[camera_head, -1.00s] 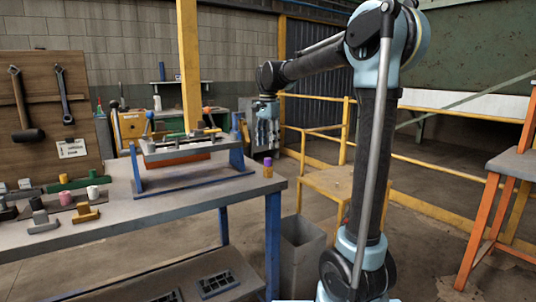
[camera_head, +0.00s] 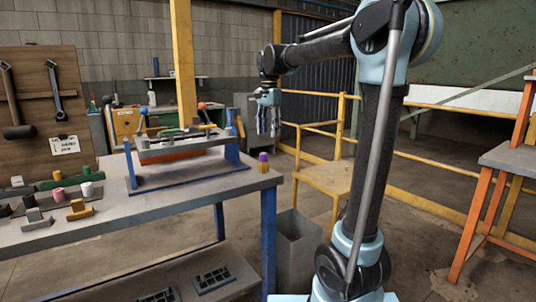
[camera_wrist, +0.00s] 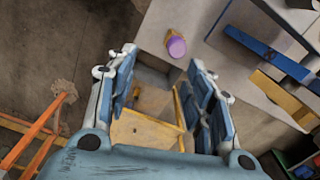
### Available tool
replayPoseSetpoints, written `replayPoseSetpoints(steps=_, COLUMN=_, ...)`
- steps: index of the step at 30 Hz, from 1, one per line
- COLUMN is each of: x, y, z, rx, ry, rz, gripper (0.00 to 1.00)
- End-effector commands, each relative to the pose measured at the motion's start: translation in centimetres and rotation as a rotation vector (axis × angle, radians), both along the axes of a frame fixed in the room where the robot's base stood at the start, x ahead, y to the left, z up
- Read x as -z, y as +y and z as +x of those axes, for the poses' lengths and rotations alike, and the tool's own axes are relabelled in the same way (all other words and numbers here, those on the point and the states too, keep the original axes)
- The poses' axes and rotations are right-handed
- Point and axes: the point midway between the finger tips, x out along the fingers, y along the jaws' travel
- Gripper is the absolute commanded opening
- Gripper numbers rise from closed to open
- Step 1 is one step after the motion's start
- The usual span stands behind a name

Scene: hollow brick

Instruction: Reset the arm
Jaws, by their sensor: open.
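My gripper (camera_head: 268,122) hangs from my raised arm in the head view, pointing down, beside the far right corner of the workbench (camera_head: 150,222). In the wrist view my gripper (camera_wrist: 158,85) has its two blue fingers apart, with nothing between them but the yellow stand and floor below. A small purple-topped cylinder (camera_head: 263,163) stands on the bench's right corner, apart from the gripper. It also shows in the wrist view (camera_wrist: 175,45), beyond the fingertips.
A blue rack (camera_head: 185,168) with tools stands on the bench. Several small coloured parts lie at the bench's left. A grey bin (camera_head: 297,240) stands on the floor, with a yellow stand (camera_head: 325,180) behind it. An orange-legged table (camera_head: 490,200) is at right.

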Motion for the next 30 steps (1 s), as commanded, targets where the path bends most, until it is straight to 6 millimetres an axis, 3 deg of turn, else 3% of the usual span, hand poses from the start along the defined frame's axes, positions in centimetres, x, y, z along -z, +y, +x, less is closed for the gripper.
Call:
replayPoseSetpoints(steps=6, x=2.5, y=-5.1, z=-4.8, rx=-0.112, ry=-0.029, rz=0.005, gripper=0.48)
replayPoseSetpoints(steps=15, x=7.2, y=-10.8, z=-11.7, rx=-0.279, ry=-0.072, rz=0.001, gripper=0.48)
replayPoseSetpoints(steps=23, x=12.6, y=-14.7, z=-17.8, rx=-0.422, ry=-0.109, rz=-0.014, gripper=0.48)
replayPoseSetpoints(steps=30, x=18.5, y=-17.4, z=-23.2, rx=-0.554, ry=-0.141, rz=-0.038, gripper=0.48)
